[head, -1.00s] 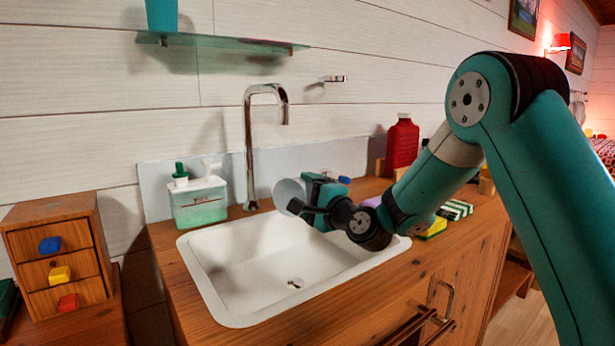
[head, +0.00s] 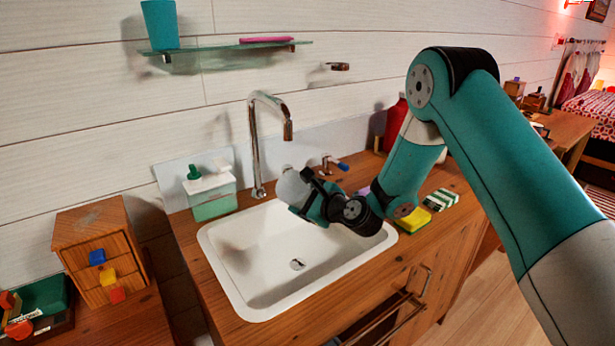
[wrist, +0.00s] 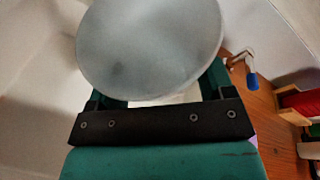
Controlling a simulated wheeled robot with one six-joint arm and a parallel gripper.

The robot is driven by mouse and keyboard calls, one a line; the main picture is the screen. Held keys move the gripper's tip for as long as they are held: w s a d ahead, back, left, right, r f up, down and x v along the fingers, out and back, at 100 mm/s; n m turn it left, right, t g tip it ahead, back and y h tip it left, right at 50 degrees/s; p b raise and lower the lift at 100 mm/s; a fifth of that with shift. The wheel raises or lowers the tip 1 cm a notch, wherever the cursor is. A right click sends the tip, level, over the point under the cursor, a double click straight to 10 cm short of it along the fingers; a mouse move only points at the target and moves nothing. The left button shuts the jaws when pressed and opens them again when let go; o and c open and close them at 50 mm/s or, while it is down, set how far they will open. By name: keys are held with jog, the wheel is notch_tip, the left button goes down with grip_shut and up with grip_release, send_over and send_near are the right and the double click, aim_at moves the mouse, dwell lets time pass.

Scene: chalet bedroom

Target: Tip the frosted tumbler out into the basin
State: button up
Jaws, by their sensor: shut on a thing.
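My gripper (head: 306,197) is shut on the frosted tumbler (head: 288,187) and holds it over the back right part of the white basin (head: 250,271). The tumbler is pale grey and looks tilted, partly hidden by the gripper's dark fingers. In the wrist view, the tumbler's round grey end (wrist: 150,48) fills the top middle, above the dark gripper bar. I cannot tell whether anything is inside the tumbler, and no stream or spilled contents show in the basin.
A chrome faucet (head: 254,145) rises behind the basin, left of the tumbler. A soap dispenser (head: 211,194) stands at the back left. A red bottle (head: 396,124), yellow sponge (head: 413,219) and striped sponge (head: 441,199) are on the right. A teal cup (head: 160,25) sits on the glass shelf (head: 225,45).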

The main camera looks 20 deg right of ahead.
aim_at(306, 195)
jog(key=r+m+g+p, duration=0.1)
jog(key=p, duration=0.3)
jog(key=s+a+r+m+p, duration=0.1)
jog(key=m+p, duration=0.1)
jog(key=p, duration=0.2)
jog(key=shift+s+a+r+g+y, duration=0.2)
jog(key=shift+r+g+y, duration=0.1)
jog(key=shift+g+y, duration=0.1)
jog(key=shift+s+a+r+m+g+p, duration=0.1)
jog(key=shift+a+m+g+p, duration=0.1)
jog(key=shift+m+p, duration=0.25)
jog(key=shift+s+a+r+m+g+p, duration=0.1)
jog(key=shift+m+g+p, duration=0.15)
jog(key=shift+p, duration=0.4)
jog(key=shift+s+a+f+m+g+y+p, duration=0.15)
jog(key=shift+s+a+m+g+y+p, duration=0.1)
jog(key=shift+m+y+p, duration=0.15)
jog(key=shift+d, duration=0.15)
